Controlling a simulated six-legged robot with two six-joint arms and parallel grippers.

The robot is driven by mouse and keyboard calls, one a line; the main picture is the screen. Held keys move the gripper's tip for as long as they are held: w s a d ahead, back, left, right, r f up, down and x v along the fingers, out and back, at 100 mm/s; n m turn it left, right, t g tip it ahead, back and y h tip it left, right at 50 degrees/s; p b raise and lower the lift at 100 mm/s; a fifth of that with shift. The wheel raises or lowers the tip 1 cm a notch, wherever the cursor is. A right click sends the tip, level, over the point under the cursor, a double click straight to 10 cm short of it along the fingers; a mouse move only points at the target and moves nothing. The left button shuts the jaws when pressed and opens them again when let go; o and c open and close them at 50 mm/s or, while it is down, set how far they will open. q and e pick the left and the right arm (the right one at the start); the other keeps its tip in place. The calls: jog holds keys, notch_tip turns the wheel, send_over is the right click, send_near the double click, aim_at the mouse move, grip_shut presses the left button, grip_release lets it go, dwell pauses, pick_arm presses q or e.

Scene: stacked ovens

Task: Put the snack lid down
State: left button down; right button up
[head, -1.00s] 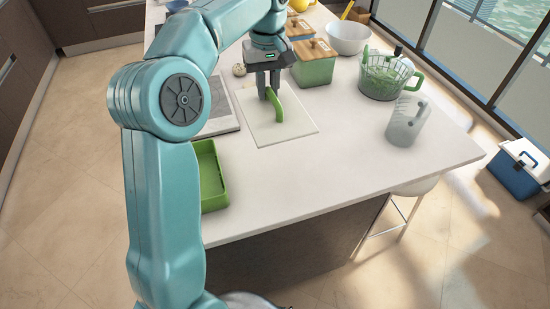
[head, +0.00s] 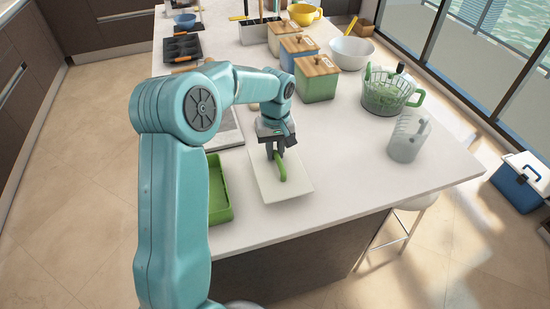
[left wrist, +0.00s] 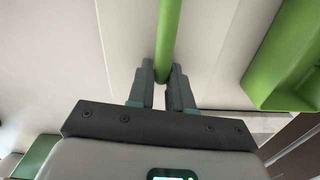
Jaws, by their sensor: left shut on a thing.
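The snack lid is a flat white panel (head: 268,189) with a green bar handle (head: 281,168). My left gripper (head: 275,152) is shut on the green handle, with the lid under it over the near part of the white counter. In the left wrist view the handle (left wrist: 168,40) runs between the two fingers (left wrist: 162,80). The lid looks roughly level; I cannot tell whether it touches the counter. An open green box (head: 219,200) stands just left of the lid; its edge also shows in the left wrist view (left wrist: 285,65). My right gripper is not in view.
A clear pitcher (head: 407,140) and a salad spinner basket (head: 386,92) stand to the right. Wooden-lidded canisters (head: 317,83) and a white bowl (head: 352,52) stand farther back. The counter (head: 350,165) between lid and pitcher is clear. The front edge is close.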

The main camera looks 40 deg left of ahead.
aim_at(275, 151)
pick_arm(q)
notch_tip(275, 151, down, 4)
jog(key=shift+s+r, duration=0.1)
jog(key=shift+r, duration=0.15)
jog(key=shift+f, duration=0.1)
jog(key=shift+f, duration=0.1)
jog(key=c, duration=1)
grip_release()
jog(key=shift+c, duration=0.2)
jog(key=shift+r, duration=0.4)
notch_tip(275, 151, up, 12)
jog(key=shift+f, duration=0.2)
